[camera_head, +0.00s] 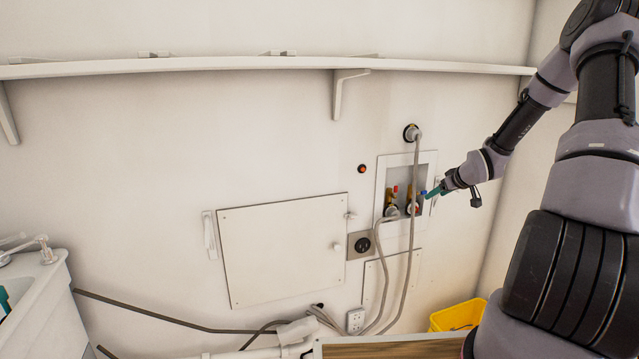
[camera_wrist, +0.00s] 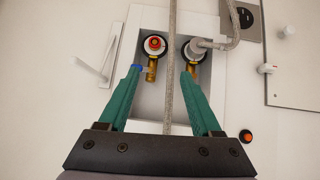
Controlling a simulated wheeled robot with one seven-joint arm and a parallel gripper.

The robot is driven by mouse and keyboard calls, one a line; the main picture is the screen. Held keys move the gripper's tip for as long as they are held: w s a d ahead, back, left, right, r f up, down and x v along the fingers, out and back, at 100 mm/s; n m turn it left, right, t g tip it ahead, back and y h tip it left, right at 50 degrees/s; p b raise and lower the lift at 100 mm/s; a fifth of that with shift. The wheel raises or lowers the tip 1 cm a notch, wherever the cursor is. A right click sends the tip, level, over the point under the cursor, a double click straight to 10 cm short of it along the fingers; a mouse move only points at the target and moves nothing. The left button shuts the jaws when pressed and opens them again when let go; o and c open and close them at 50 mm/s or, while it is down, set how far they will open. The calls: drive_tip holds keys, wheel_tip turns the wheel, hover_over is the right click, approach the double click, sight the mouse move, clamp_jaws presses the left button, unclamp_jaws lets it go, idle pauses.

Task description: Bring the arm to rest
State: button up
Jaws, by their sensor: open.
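My gripper (camera_head: 433,193) is at the end of my arm, which reaches in from the right to the recessed valve box (camera_head: 381,190) in the wall. In the wrist view my gripper (camera_wrist: 162,71) has its two teal fingers spread apart, with nothing clamped between them. The brass valve with a blue handle (camera_wrist: 152,66) is close by the left fingertip there; I cannot tell whether they touch. The other brass valve (camera_wrist: 192,69), with a hose on it, is by the right fingertip. A grey hose (camera_wrist: 172,100) crosses the view between the fingers.
A white access panel (camera_head: 285,250) is on the wall left of the valve box. A long shelf (camera_head: 200,66) with brackets runs above. A yellow bucket (camera_head: 457,315) stands low at the right, and a white sink (camera_head: 40,300) at the left.

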drive_tip(key=s+a+r+m+g+h, duration=0.15)
drive_tip(key=s+a+r, duration=0.25)
drive_tip(key=s+r, duration=0.65)
drive_tip(key=s+a+r+m+g+h, duration=0.1)
drive_tip(key=s+a+r+m+h, duration=0.2)
drive_tip(key=s+r, duration=0.7)
drive_tip(key=s+a+r+m+y, duration=0.1)
drive_tip(key=s+a+r+y, duration=0.1)
drive_tip(key=s+a+r, duration=0.3)
drive_tip(key=s+a+r+m+y, duration=0.2)
drive_tip(key=s+a+r, duration=0.3)
drive_tip(key=s, duration=0.9)
drive_tip(key=shift+r, duration=0.2)
